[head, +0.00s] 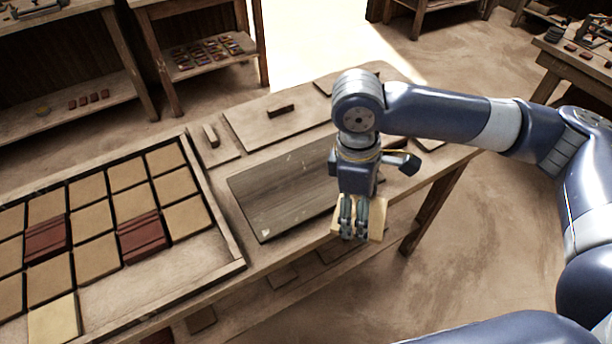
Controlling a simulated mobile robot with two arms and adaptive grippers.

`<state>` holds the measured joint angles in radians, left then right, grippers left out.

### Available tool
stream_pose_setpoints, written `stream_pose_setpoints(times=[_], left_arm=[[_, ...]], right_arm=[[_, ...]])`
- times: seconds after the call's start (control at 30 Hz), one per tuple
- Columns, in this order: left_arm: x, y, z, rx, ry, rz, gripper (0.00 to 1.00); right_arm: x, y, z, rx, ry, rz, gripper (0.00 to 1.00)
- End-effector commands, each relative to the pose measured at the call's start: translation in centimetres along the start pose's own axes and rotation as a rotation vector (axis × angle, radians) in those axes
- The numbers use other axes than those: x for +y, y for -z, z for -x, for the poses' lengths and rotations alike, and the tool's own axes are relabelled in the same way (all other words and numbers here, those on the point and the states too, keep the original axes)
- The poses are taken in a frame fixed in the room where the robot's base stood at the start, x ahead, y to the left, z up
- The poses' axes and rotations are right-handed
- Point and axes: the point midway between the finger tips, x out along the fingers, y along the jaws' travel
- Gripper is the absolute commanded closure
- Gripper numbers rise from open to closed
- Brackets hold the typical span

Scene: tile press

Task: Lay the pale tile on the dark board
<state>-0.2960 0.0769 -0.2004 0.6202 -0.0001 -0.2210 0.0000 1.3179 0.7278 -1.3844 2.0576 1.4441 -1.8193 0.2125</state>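The dark board (282,193) lies flat on the workbench, grey-brown and bare where it shows. My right arm covers its right end. My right gripper (353,232) points down at the board's right front corner, by the bench's front edge. Its fingers are close together on a pale tile (376,222), which shows behind and to both sides of them. The gripper hides part of the tile, and the gap between tile and bench is hard to judge. My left gripper is not in view.
A wooden tray (228,247) at the left holds rows of tan tiles, two dark red tiles (142,237) and a paler tile (54,320) at its front. Wooden blocks (280,110) lie on thin boards behind the dark board. Open floor (480,260) lies right of the bench.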

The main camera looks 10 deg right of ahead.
Motion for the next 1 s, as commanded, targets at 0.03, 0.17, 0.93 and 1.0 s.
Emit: stream_pose_setpoints(times=[0.03,0.17,0.93,1.0], left_arm=[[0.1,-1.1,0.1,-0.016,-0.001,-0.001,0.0],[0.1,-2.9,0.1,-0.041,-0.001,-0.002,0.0],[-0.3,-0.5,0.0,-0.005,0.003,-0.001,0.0],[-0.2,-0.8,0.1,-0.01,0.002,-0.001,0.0]], right_arm=[[0.0,0.5,-0.1,0.0,-0.015,0.115,0.53],[0.3,1.4,-0.3,0.0,-0.063,0.418,0.53],[1.8,5.3,-0.6,-0.002,-0.241,1.584,0.53],[2.9,5.5,-0.6,-0.002,-0.242,1.587,0.53]])
